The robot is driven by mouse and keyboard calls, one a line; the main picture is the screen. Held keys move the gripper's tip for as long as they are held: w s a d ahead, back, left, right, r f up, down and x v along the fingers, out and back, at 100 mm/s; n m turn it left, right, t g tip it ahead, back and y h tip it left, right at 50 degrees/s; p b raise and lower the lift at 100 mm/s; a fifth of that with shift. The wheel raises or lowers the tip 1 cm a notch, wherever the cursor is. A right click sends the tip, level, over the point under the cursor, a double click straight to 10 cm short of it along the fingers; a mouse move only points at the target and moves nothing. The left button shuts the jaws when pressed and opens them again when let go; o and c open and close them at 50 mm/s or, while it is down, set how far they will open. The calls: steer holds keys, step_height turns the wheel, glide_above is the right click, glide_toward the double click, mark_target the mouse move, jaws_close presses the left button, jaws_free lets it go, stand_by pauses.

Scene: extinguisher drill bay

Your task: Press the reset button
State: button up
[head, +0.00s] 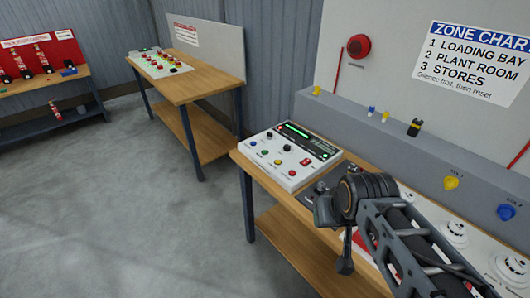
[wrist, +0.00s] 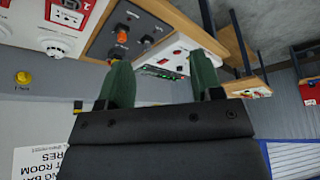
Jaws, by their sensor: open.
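A white control panel (head: 291,155) lies on the near wooden bench, with a green-lit display strip, a red switch, and small black, green, blue and orange controls. I cannot read its labels, so I cannot tell which control is the reset button. My gripper (wrist: 160,76) is open and empty in the wrist view, its two dark green fingers apart. In the head view my arm hangs over the bench just right of the panel. The wrist view, upside down, shows the panel (wrist: 176,58) beyond and between the fingers.
A dark plate (wrist: 118,32) with an orange knob sits on the bench beside the panel. White round detectors (head: 454,232) stand farther right. A grey ledge and a zone chart (head: 473,62) are behind. A second bench with a button panel (head: 160,64) stands farther back; the left floor is clear.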

jaws_close()
stand_by(0.3)
stand_by(1.1)
